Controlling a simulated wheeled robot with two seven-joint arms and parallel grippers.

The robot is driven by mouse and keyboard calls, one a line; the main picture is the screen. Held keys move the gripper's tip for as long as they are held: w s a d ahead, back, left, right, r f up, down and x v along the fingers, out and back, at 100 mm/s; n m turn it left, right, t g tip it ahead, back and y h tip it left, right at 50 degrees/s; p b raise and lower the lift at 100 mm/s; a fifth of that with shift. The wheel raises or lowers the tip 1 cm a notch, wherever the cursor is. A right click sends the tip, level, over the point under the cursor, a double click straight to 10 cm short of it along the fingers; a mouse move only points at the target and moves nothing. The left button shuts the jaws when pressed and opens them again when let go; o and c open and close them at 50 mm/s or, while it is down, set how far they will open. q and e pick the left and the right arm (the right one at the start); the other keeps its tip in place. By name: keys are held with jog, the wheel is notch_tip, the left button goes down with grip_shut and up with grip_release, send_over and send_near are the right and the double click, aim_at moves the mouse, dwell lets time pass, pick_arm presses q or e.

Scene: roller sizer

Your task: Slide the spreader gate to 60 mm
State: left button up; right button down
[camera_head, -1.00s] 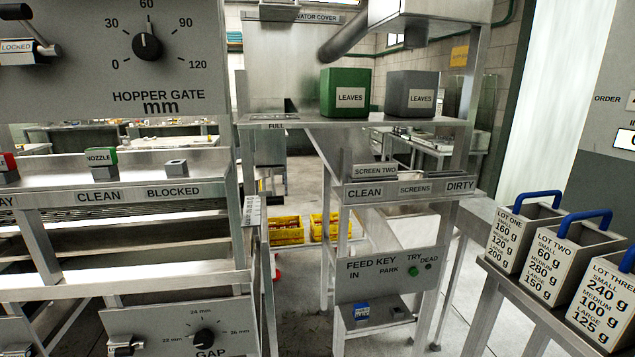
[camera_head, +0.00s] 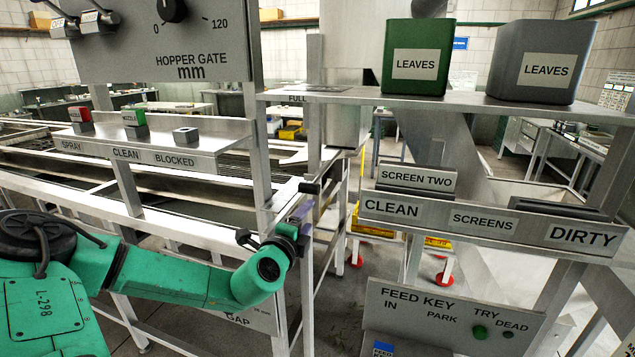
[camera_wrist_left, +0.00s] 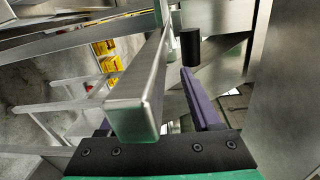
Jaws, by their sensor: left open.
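My left gripper (camera_head: 300,206) is at the near right corner of the steel conveyor frame, in front of a post. Its purple fingers are open. A small black grip (camera_head: 310,187) on a thin rod shows just above the fingers; it may be the spreader gate's handle, but no label confirms this. In the left wrist view, a black cylinder (camera_wrist_left: 190,46) stands by the tip of the right-hand purple finger (camera_wrist_left: 200,98). A square-ended steel bar (camera_wrist_left: 134,112) lies across the jaw area and hides most of the other finger. Contact cannot be told. My right gripper is out of view.
The hopper gate panel (camera_head: 175,62) hangs above the spray shelf (camera_head: 130,150). The screens rack (camera_head: 485,225) and feed key panel (camera_head: 440,315) stand to the right. Green (camera_head: 416,40) and grey (camera_head: 540,45) leaves bins sit on the upper shelf. A floor gap lies between frame and rack.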

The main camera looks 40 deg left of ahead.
aim_at(317, 180)
pick_arm(q)
notch_tip(317, 180, up, 5)
jog(key=s+m+t, duration=0.1)
jog(key=s, duration=0.1)
jog(key=p+x, duration=0.1)
jog(key=x, duration=0.3)
jog(key=a+p+x, duration=0.1)
jog(key=p+x, duration=0.1)
jog(key=x, duration=0.3)
jog(key=p+x, duration=0.1)
jog(key=x, duration=0.4)
jog(key=shift+a+f, duration=0.2)
jog(key=shift+f, duration=0.05)
jog(key=shift+w+f, duration=0.1)
jog(key=shift+w, duration=0.1)
jog(key=shift+s, duration=0.15)
grip_shut()
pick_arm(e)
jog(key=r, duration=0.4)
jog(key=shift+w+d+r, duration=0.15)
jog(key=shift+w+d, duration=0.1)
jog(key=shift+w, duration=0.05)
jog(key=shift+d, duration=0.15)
